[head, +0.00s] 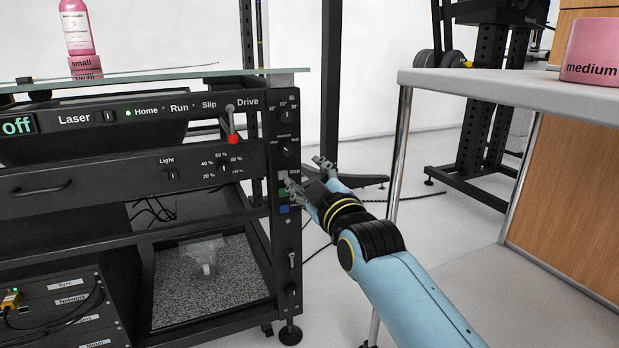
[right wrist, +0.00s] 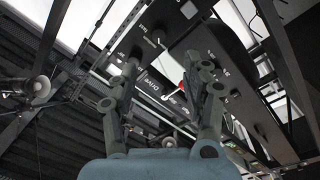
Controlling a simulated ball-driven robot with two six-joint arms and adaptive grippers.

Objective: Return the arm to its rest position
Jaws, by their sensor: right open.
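My right arm (head: 415,295) is light blue and reaches in from the lower right in the head view. My right gripper (head: 308,174) is open and empty, with its fingers spread beside the right-hand post of the black turntable rack. It also shows in the right wrist view (right wrist: 167,90), with the two fingers apart and the rack's panel beyond them. One finger appears close to the buttons on the post; I cannot tell whether it touches. My left gripper is not in view.
The rack's front panel (head: 75,187) carries a lever with a red knob (head: 233,139) and several dials. A glass top (head: 285,78) holds pink containers (head: 77,28). At right, a grey table (head: 470,84) bears a pink "medium" block (head: 590,52).

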